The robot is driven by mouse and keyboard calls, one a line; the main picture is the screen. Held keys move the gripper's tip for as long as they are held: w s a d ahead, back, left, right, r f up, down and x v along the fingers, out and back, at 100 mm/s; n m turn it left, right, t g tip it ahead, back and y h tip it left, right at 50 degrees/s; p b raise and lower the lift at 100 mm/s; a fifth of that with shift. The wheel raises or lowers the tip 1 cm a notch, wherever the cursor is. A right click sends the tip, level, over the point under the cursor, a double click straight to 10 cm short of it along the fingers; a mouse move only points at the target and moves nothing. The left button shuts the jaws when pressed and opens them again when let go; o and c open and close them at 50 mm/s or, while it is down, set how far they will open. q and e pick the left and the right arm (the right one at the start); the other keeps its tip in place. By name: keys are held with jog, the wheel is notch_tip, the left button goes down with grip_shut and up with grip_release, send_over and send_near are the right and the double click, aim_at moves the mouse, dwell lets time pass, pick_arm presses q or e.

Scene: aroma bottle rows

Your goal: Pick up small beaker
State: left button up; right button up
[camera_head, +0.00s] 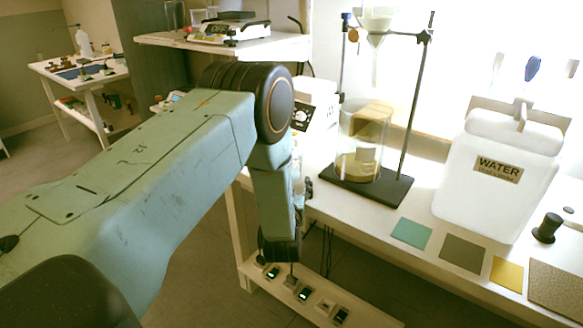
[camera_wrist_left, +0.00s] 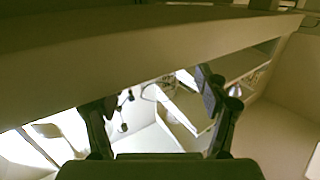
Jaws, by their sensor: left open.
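A tall glass beaker (camera_head: 362,145) stands on the black base of a retort stand, beneath a clamped glass funnel. It looks large. I cannot clearly make out a separate small beaker in either view. My left arm crosses the head view from the left and bends down in front of the bench, its lower end below the tabletop. There the fingers are mostly hidden. In the left wrist view my left gripper (camera_wrist_left: 155,103) has its two fingers spread apart, with nothing held between them. My right gripper is in neither view.
The white bench (camera_head: 400,190) holds a white water container (camera_head: 496,170), several coloured square mats and a black knob-like object (camera_head: 547,228). A balance (camera_head: 228,28) sits on a raised shelf. A broad surface edge (camera_wrist_left: 150,45) fills the wrist view's upper part.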

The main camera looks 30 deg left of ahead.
pick_arm(q)
jog(key=shift+w+a+r, duration=0.25)
jog(key=shift+w+a, duration=0.05)
jog(key=shift+w, duration=0.3)
jog(key=b+x, duration=0.1)
jog(key=x, duration=0.1)
jog(key=b+x, duration=0.1)
jog(key=x, duration=0.1)
jog(key=shift+w+a+r, duration=0.15)
jog(key=shift+w+r, duration=0.05)
jog(key=shift+w, duration=0.15)
jog(key=shift+s+r, duration=0.1)
jog(key=shift+r, duration=0.05)
jog(key=shift+c, duration=0.3)
jog(key=c, duration=1.2)
